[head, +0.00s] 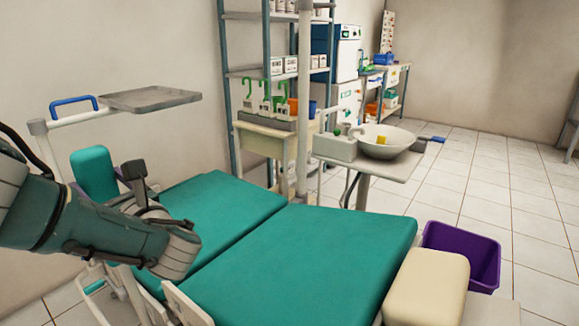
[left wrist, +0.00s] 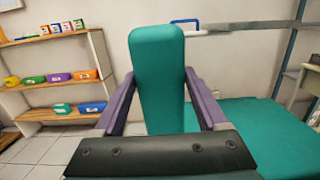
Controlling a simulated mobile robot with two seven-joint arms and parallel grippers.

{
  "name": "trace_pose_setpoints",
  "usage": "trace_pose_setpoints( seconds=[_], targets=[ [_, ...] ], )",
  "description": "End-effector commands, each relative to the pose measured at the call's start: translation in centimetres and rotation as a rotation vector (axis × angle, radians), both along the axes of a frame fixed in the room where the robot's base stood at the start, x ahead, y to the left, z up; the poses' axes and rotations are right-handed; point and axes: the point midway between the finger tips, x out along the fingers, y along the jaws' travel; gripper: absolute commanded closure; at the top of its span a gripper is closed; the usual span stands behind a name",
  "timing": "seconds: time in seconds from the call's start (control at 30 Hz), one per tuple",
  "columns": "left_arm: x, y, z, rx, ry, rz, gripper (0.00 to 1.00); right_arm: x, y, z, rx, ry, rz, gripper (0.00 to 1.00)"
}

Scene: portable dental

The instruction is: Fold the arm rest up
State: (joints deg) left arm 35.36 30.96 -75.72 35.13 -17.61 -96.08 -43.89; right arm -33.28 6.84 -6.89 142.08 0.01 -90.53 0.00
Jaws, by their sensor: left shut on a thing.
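The arm rest (head: 93,170) is a teal padded block at the left side of the dental chair (head: 330,250). Its pad stands roughly upright in the head view. In the left wrist view the arm rest (left wrist: 158,60) rises tall between the two purple fingers of my left gripper (left wrist: 160,82). The left gripper (head: 118,180) is shut on the pad, one finger on each side. My left forearm and wrist cover part of the chair's left side and the arm rest's lower mount. My right gripper is not in view.
A grey tray (head: 150,98) on a white arm with a blue handle (head: 73,104) stands behind the arm rest. A basin (head: 382,143), shelving (head: 268,72), a cream cushion (head: 427,285) and a purple bin (head: 462,257) are farther right. Tiled floor at right is open.

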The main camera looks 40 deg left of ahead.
Motion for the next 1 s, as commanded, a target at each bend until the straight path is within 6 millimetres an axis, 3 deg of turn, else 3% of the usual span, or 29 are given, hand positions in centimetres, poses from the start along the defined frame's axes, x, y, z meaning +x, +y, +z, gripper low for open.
trace_pose_setpoints(
  seconds=[0.37, 0.4, 0.6, 0.87, 1.0],
  targets=[
    [0.0, -0.1, -0.3, -0.003, 0.001, -0.001, 1.0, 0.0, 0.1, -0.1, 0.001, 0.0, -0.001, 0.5],
    [0.0, -0.1, -0.3, -0.003, 0.001, -0.001, 0.24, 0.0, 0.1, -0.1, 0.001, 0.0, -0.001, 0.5],
    [0.0, -0.1, -0.2, -0.001, 0.001, -0.001, 0.02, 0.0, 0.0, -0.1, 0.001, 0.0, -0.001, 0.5],
    [0.0, -0.1, -0.1, 0.001, 0.0, -0.001, 0.0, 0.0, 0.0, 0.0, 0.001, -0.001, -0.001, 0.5],
    [0.0, -1.5, -0.2, -0.002, 0.001, -0.002, 0.0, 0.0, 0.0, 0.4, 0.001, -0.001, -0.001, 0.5]
  ],
)
